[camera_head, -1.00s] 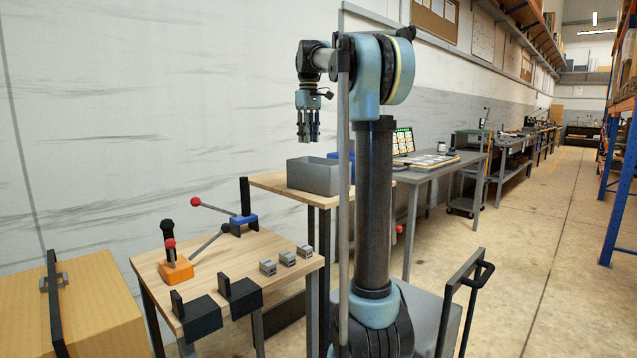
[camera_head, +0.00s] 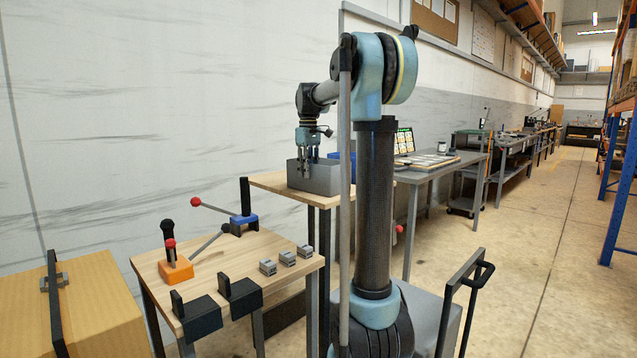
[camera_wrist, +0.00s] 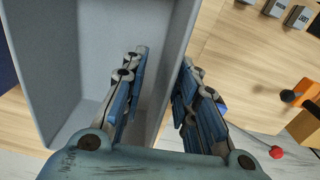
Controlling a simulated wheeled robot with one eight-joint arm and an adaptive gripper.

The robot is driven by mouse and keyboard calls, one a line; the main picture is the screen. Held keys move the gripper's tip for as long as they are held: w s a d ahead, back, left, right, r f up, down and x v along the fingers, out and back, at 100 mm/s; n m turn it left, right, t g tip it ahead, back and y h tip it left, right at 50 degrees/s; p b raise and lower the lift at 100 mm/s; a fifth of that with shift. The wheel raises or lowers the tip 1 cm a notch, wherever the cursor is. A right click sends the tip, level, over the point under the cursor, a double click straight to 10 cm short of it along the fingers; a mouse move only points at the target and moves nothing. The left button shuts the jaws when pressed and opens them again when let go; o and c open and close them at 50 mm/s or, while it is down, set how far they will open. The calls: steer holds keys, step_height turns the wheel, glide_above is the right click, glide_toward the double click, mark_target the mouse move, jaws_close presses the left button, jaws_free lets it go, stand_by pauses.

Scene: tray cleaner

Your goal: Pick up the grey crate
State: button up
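The grey crate (camera_head: 318,181) is an open-topped box on the higher wooden table. In the wrist view the crate (camera_wrist: 85,45) fills the upper left, and its inside looks empty. My gripper (camera_head: 308,166) is down at the crate in the head view, pointing downward. In the wrist view my gripper (camera_wrist: 163,60) is open and straddles one crate wall. One finger is over the inside, the other is outside. A gap shows between the inner finger and the wall; I cannot tell whether the outer finger touches it.
A blue bin (camera_head: 343,157) stands just behind the crate. The lower wooden table (camera_head: 240,268) holds an orange lever base (camera_head: 176,270), a blue lever base (camera_head: 243,223) and small grey blocks (camera_head: 287,258). A cardboard box (camera_head: 95,310) is at the left.

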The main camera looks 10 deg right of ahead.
mark_target(307, 191)
steer(key=shift+a+f, duration=0.15)
steer(key=shift+f, duration=1.05)
steer(key=shift+a+f, duration=0.15)
steer(key=shift+f, duration=1)
jaws_close()
